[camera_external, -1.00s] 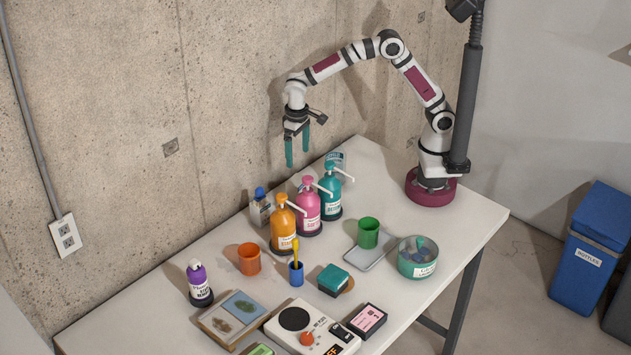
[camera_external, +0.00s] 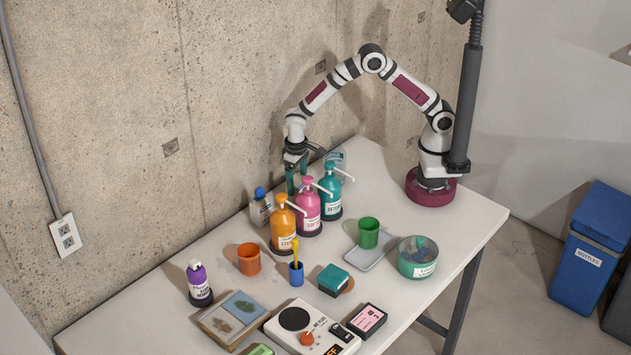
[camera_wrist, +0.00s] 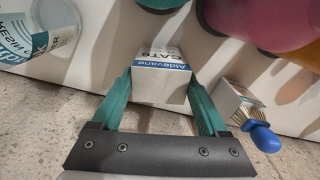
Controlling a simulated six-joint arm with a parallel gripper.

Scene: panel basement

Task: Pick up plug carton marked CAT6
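The plug carton marked CAT6 (camera_wrist: 162,78) is a small white box with a blue band reading "Aldevane", seen in the wrist view standing on the table. My gripper (camera_wrist: 162,80) is open, with one teal finger on each side of the carton. The fingertips are close to its sides; whether they touch it I cannot tell. In the external view my gripper (camera_external: 297,178) is low behind the pump bottles, and the carton is hidden there.
Orange (camera_external: 284,232), pink (camera_external: 308,212) and teal (camera_external: 330,198) pump bottles stand close in front of my gripper. A blue-capped container (camera_external: 261,209) stands left of it; a clear labelled container (camera_wrist: 25,35) is on the other side. The concrete wall is close behind.

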